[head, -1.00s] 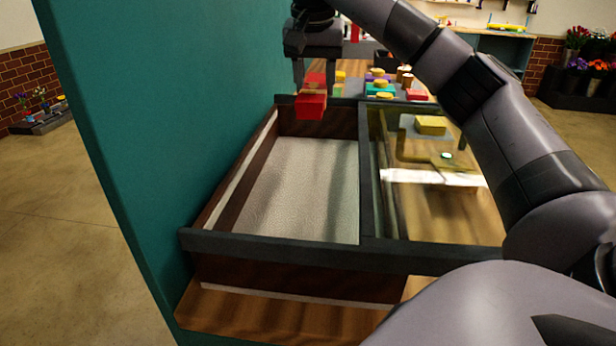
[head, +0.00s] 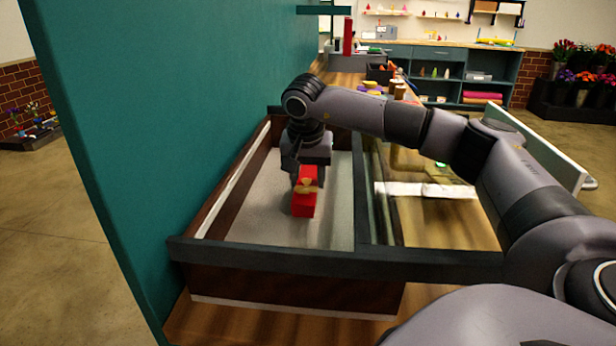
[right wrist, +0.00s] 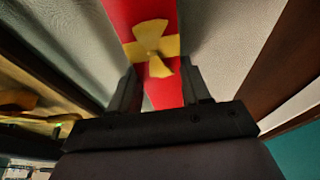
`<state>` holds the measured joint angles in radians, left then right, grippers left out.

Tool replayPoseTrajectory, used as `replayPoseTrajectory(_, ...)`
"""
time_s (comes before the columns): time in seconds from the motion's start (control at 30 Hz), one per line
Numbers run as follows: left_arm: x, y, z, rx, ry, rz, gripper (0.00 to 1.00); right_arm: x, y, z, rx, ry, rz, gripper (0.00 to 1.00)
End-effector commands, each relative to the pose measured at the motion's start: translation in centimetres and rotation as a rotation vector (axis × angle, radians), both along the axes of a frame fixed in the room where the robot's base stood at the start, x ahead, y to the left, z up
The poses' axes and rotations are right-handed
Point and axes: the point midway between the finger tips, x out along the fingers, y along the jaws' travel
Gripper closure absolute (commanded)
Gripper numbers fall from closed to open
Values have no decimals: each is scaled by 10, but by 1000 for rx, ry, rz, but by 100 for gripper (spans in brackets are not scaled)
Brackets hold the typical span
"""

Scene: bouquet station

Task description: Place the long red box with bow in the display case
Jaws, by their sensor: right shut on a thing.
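The long red box with a gold bow (head: 304,204) is inside the open left section of the display case (head: 290,254), just above or on its pale lined floor; I cannot tell if it touches. My right gripper (head: 308,180) is shut on the box near the bow, from above. In the right wrist view the red box (right wrist: 128,14) runs between the two fingers (right wrist: 160,90), with the gold bow (right wrist: 153,42) just ahead of them. My left gripper is not in view.
A teal wall (head: 150,130) stands close along the left of the case. The case's right section has a glass top (head: 440,225). Several small items lie on the wooden counter behind. The pale floor around the box is clear.

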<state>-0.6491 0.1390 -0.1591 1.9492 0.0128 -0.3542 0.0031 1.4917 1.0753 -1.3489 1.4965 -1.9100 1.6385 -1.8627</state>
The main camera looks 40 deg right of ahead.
Motion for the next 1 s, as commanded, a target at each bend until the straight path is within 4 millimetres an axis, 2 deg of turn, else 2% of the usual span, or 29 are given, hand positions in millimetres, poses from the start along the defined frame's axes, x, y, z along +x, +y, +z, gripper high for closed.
replayPoseTrajectory(0.37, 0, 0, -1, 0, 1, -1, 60, 0, 0, -4, 1, -2, 0, 87)
replayPoseTrajectory(0.4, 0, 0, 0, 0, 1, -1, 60, 0, 0, -3, 1, -2, 0, 40)
replayPoseTrajectory(0.43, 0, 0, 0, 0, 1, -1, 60, 0, 0, -3, 1, -2, 0, 30)
replayPoseTrajectory(0.47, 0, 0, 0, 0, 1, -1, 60, 0, 0, -3, 1, -2, 0, 27)
replayPoseTrajectory(0.8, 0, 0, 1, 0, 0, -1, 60, 0, 0, 1, 1, -2, 0, 27)
replayPoseTrajectory(0.87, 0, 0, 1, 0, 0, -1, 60, -1, 2, 6, 1, -3, 0, 27)
replayPoseTrajectory(1.0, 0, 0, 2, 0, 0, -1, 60, -5, 8, 30, 2, -6, 1, 27)
